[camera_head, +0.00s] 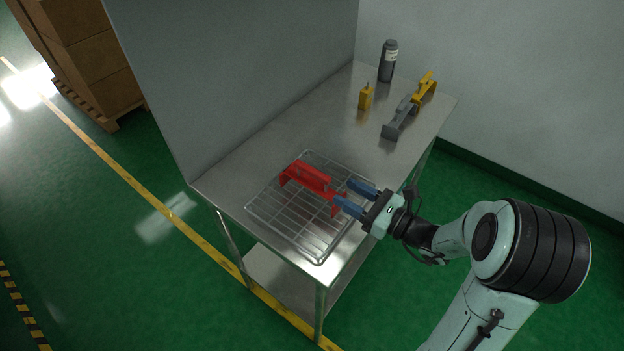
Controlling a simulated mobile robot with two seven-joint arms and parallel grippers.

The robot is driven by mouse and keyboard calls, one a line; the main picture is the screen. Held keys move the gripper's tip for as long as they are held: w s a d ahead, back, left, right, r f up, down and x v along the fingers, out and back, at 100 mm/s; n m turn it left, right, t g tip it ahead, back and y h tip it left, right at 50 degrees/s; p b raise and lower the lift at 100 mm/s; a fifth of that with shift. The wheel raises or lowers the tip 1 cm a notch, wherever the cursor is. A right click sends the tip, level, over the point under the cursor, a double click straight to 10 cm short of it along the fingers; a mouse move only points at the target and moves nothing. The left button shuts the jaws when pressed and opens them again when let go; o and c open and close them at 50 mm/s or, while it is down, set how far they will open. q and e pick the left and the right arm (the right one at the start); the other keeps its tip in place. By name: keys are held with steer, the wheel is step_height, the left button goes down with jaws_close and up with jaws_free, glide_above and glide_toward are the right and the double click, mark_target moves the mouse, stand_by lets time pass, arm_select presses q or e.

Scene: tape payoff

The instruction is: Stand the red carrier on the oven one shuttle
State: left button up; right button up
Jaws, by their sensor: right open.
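The red carrier (308,177) stands on a wire rack (279,229) at the near end of a steel table. My right gripper (342,192) is open at the right end of the carrier. Its two blue fingers are spread on either side of that end; I cannot tell whether they touch it. Nothing in view is clearly marked as the oven one shuttle. My left gripper is not in view.
A grey panel (230,80) borders the table's left side. The table's middle is clear.

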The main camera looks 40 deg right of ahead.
mark_target(328, 182)
steer(key=x, duration=0.6)
steer(key=shift+d, duration=0.1)
steer(key=x, duration=0.3)
steer(key=p+x, duration=0.1)
steer(key=x, duration=0.1)
steer(key=shift+w+d+f, duration=0.15)
steer(key=shift+w+d, duration=0.05)
steer(key=shift+d, duration=0.1)
jaws_close()
